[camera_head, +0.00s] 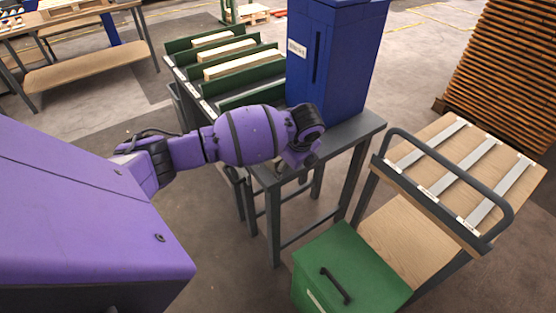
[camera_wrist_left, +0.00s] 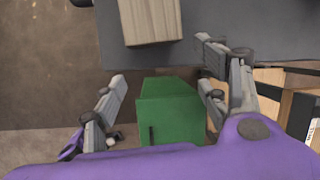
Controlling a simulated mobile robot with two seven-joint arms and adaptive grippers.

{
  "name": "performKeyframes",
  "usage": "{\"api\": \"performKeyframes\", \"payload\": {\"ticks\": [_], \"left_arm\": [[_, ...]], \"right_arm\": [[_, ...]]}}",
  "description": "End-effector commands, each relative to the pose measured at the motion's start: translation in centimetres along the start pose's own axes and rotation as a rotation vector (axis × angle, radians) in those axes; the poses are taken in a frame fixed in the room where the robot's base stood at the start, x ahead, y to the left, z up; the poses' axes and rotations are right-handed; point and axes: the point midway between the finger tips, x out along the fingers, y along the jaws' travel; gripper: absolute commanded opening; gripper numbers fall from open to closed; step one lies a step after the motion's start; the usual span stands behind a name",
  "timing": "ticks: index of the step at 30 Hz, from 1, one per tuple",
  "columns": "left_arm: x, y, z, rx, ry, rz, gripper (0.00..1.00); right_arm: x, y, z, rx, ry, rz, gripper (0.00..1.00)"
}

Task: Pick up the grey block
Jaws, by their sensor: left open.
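A pale grey-beige block (camera_wrist_left: 150,20) with a grain-like surface lies on the dark grey table (camera_wrist_left: 215,20) at the top of the left wrist view, cut off by the frame's upper edge. My left gripper (camera_wrist_left: 162,66) is open and empty, its fingers spread on both sides below the block and apart from it. In the head view my left arm reaches over the front edge of the table (camera_head: 345,132), and its wrist mostly hides the gripper. I cannot make out the block in the head view. My right gripper is not in view.
A blue cabinet (camera_head: 330,60) stands on the table, close behind my left wrist. Green dividers with pale wooden pieces (camera_head: 228,50) fill the table's back left. A green box (camera_head: 345,268) and a wooden cart (camera_head: 415,235) are at the front right.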

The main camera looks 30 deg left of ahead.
Motion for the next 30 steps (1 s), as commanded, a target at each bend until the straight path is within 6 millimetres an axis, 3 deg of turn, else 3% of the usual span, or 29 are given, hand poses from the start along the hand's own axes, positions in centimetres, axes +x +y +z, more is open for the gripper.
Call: {"api": "performKeyframes", "payload": {"ticks": [1, 3, 8, 24, 30], "left_arm": [[-1.1, -0.5, 1.9, 0.038, -0.034, 0.029, 0.67], [-2.3, -0.8, 3.6, 0.079, -0.062, 0.063, 0.67], [-3.2, -0.8, 5.4, 0.123, -0.088, 0.107, 0.67], [3.5, -0.5, 6.2, 0.124, -0.088, 0.106, 0.67], [3.9, -0.5, 6.3, 0.125, -0.089, 0.104, 0.67]], "right_arm": [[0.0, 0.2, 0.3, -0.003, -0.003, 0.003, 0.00], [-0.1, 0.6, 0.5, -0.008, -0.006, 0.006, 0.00], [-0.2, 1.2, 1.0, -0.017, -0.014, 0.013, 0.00], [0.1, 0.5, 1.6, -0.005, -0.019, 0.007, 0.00], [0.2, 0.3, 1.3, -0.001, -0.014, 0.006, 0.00]]}}
